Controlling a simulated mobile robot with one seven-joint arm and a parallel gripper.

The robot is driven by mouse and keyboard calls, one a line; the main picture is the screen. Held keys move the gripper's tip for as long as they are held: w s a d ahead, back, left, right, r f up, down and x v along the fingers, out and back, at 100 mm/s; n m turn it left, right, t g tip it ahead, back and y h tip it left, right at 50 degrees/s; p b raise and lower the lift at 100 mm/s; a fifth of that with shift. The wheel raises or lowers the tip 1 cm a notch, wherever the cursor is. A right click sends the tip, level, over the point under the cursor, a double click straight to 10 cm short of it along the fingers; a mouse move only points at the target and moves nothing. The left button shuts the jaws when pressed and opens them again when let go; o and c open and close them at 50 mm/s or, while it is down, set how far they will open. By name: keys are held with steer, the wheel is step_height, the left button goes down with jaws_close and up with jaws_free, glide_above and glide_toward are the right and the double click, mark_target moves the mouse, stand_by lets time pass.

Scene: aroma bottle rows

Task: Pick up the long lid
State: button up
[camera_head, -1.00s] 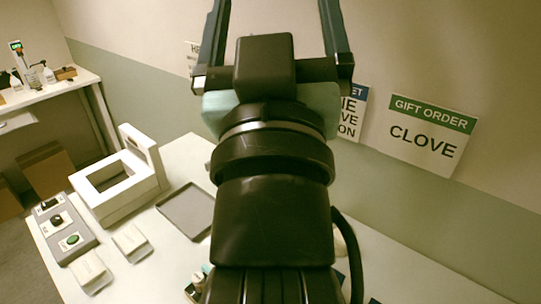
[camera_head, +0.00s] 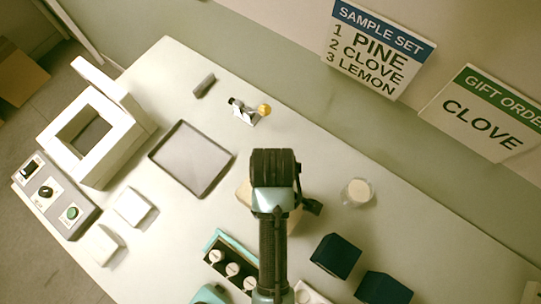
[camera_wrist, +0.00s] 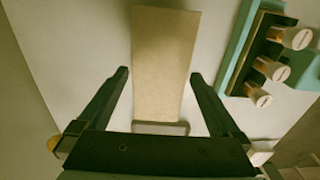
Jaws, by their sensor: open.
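A long, flat beige board (camera_wrist: 165,50), which looks like the long lid, runs up the middle of the wrist view. A thin grey loop shows at its lower end. My gripper (camera_wrist: 159,75) is open, with one finger on each side of the board. It holds nothing, and I cannot tell how far above the board the fingers are. In the head view, small beige parts of the board (camera_head: 244,193) show beside my arm, which hides the rest and my fingers.
A teal-edged rack with several corked bottles (camera_head: 231,268) stands close by; it also shows in the wrist view (camera_wrist: 262,65). Dark blue boxes (camera_head: 336,256) and a white jar (camera_head: 356,192) are to the right. A grey tray (camera_head: 191,158) and white frame device (camera_head: 92,137) are left.

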steer(key=shift+w+a+f+p, duration=0.1)
steer(key=shift+f+p, duration=0.15)
steer(key=shift+f, duration=1.7)
steer(key=shift+a+f+p, duration=0.1)
steer(key=shift+f+p, duration=0.15)
steer(key=shift+f, duration=1.65)
steer(key=c, duration=1.1)
